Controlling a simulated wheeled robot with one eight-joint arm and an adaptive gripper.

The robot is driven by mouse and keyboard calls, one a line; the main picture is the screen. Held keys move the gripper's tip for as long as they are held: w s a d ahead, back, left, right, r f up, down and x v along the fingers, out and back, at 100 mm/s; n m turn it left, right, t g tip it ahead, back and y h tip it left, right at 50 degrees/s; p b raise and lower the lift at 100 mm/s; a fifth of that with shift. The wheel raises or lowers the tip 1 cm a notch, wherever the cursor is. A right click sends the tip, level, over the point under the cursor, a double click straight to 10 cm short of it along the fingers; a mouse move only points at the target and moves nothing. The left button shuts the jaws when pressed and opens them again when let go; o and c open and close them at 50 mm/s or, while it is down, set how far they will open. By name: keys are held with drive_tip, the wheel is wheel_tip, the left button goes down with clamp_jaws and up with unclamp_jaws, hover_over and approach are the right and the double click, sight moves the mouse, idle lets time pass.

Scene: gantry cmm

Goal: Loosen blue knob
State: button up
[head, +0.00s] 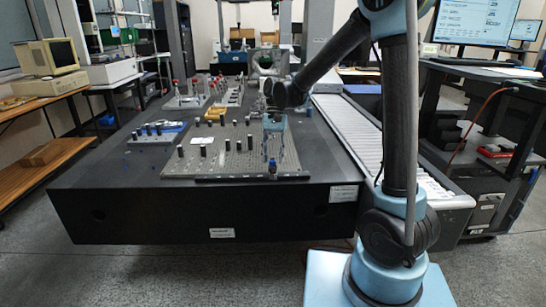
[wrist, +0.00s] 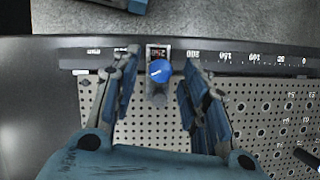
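The blue knob (wrist: 158,70) is round with a white pointer line. It sits on a slider with a small red-lit display, on a black rail with a number scale. In the head view the knob (head: 272,166) is at the front edge of the perforated plate. My gripper (wrist: 161,58) is open, with one finger left and one right of the knob, and gaps show on both sides. In the head view my gripper (head: 276,153) points down just above and behind the knob. Its height over the knob is hard to tell.
The perforated plate (head: 225,163) carries several black posts. It lies on a large dark table (head: 120,190). More fixtures stand farther back. A roller conveyor (head: 360,132) runs along the table's right side.

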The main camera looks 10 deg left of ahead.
clamp_jaws()
drive_tip(key=shift+a+n+h, duration=0.15)
drive_tip(key=shift+n+h, duration=0.45)
drive_tip(key=shift+n, duration=1)
drive_tip(key=shift+o, duration=0.5)
unclamp_jaws()
drive_tip(key=shift+r, duration=0.1)
drive_tip(key=v, duration=1.2)
